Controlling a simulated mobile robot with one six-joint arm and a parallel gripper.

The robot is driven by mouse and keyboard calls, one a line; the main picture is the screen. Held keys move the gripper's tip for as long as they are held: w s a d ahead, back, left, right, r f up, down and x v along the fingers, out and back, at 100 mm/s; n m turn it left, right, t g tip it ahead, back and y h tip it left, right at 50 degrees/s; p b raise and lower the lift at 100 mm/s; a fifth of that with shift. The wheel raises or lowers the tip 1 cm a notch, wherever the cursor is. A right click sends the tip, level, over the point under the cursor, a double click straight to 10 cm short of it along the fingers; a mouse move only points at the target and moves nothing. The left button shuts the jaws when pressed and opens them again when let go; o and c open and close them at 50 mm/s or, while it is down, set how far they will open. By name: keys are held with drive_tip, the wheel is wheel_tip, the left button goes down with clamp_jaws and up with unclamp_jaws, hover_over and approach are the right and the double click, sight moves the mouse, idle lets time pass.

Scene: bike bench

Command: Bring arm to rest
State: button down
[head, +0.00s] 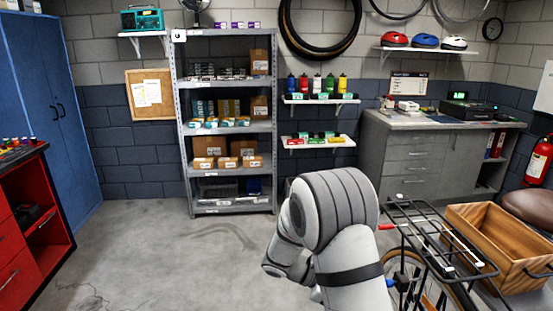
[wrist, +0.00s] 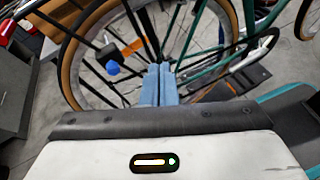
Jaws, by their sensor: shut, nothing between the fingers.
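My gripper (wrist: 159,84) shows in the wrist view with its two blue-grey fingers pressed together and nothing between them. It points toward a bicycle wheel (wrist: 66,60) with a tan tyre, part of a green bicycle (wrist: 205,38). I cannot tell how far the fingertips are from the bicycle. In the head view my white and grey arm is folded at the lower middle, and the gripper is hidden there. To the right of the arm are a black rear rack (head: 425,232) and the bicycle's wheel (head: 412,275).
A wooden crate (head: 490,240) is at the lower right, close to the rack. A grey shelf unit (head: 187,130) with boxes stands at the back. A grey counter (head: 410,155) is at the right. A red tool cabinet (head: 20,235) is at the left. The concrete floor (head: 150,255) at left centre is clear.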

drive_tip(key=s+a+r+m+t+y, duration=0.2)
drive_tip(key=s+r+m+y, duration=0.3)
drive_tip(key=s, duration=0.4)
drive_tip(key=s+a+r+m+t+y, duration=0.2)
drive_tip(key=s+r+m+t+y, duration=0.1)
drive_tip(key=s+r+m+y, duration=0.3)
drive_tip(key=s+m+y, duration=0.2)
drive_tip(key=s, duration=0.2)
drive_tip(key=shift+s+a+r+y, duration=0.2)
drive_tip(key=shift+a+r+y, duration=0.05)
drive_tip(key=shift+a+y, duration=0.1)
